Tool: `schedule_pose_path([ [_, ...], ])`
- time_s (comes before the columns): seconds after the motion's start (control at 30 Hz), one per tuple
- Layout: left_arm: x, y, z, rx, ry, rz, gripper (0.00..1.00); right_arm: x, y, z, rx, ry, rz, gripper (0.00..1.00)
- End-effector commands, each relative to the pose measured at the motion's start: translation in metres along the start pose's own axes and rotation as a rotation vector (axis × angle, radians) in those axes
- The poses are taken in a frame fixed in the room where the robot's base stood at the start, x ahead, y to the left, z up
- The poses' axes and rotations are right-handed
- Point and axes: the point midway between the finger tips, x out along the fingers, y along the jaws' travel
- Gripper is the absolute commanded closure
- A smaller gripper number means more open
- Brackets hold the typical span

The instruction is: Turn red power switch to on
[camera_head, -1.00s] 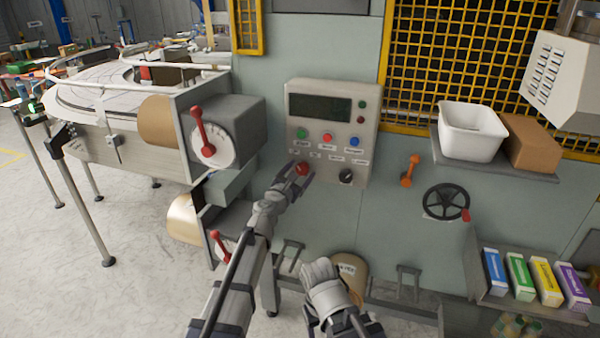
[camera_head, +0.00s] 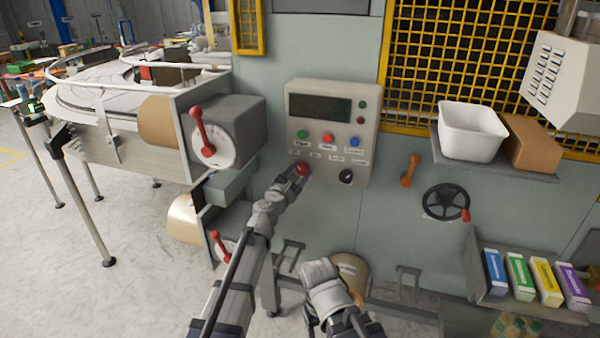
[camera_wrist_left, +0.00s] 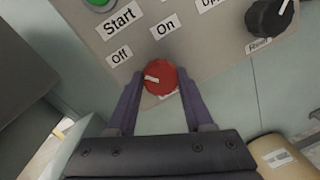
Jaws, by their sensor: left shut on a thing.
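The red power switch (camera_wrist_left: 161,77) is a round red knob at the lower part of the grey control panel (camera_head: 365,110). In the left wrist view its white mark points to the left, on the side of the "Off" label (camera_wrist_left: 120,54). The "On" label (camera_wrist_left: 165,28) is above the knob. My left gripper (camera_wrist_left: 160,92) is shut on the knob, one finger on each side. In the head view the left gripper (camera_head: 298,174) covers part of the red switch (camera_head: 303,168). My right gripper (camera_head: 322,278) hangs below the panel; its jaws are unclear.
A green button (camera_head: 301,134), a red button (camera_head: 327,138), a blue button (camera_head: 354,142) and a black knob (camera_head: 346,176) share the panel. An orange handle (camera_head: 409,170) and a black handwheel (camera_head: 446,202) are to the right. A grey box with a red lever (camera_head: 201,132) stands left.

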Motion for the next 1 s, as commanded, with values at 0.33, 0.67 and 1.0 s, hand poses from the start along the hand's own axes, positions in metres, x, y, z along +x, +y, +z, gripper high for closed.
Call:
schedule_pose_path([
  [0.33,-0.001,-0.001,0.002,0.236,0.019,-0.011,1.0,-0.006,0.001,0.0,0.0,0.0,0.0,0.32],
  [0.67,-0.001,-0.001,0.002,0.549,0.044,-0.023,1.0,-0.012,0.001,0.001,0.0,0.0,0.0,0.32],
  [1.0,-0.001,-0.001,0.003,0.873,0.07,-0.035,1.0,-0.017,0.002,0.001,0.0,0.0,0.0,0.32],
])
